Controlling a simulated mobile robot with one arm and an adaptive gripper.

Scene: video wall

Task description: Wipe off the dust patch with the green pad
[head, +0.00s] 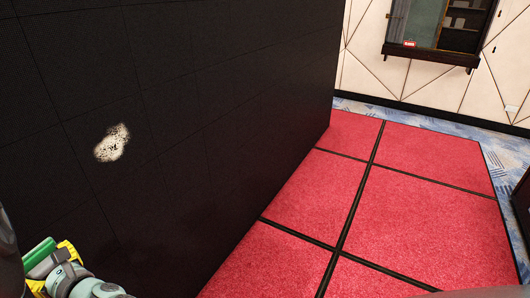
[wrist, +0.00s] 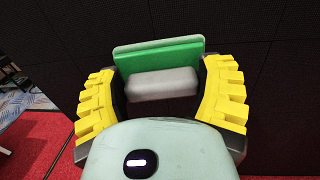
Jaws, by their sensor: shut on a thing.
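The dust patch (head: 112,143) is a pale, speckled blotch on the black tiled video wall (head: 190,90), left of centre in the head view. The green pad (wrist: 158,60) has a grey block-shaped handle (wrist: 162,84). My gripper (wrist: 162,88) has yellow ribbed fingers and is shut on the grey handle, with the green side facing the dark wall. In the head view the pad (head: 39,252) is at the lower left, below and left of the dust patch. The pad is apart from the patch. The dust patch does not show in the wrist view.
A red floor (head: 400,220) with black seams lies right of the wall, edged by blue patterned carpet (head: 420,118). A pale far wall carries a dark-framed window (head: 435,30). A dark object (head: 521,200) stands at the right edge. The wall face around the patch is clear.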

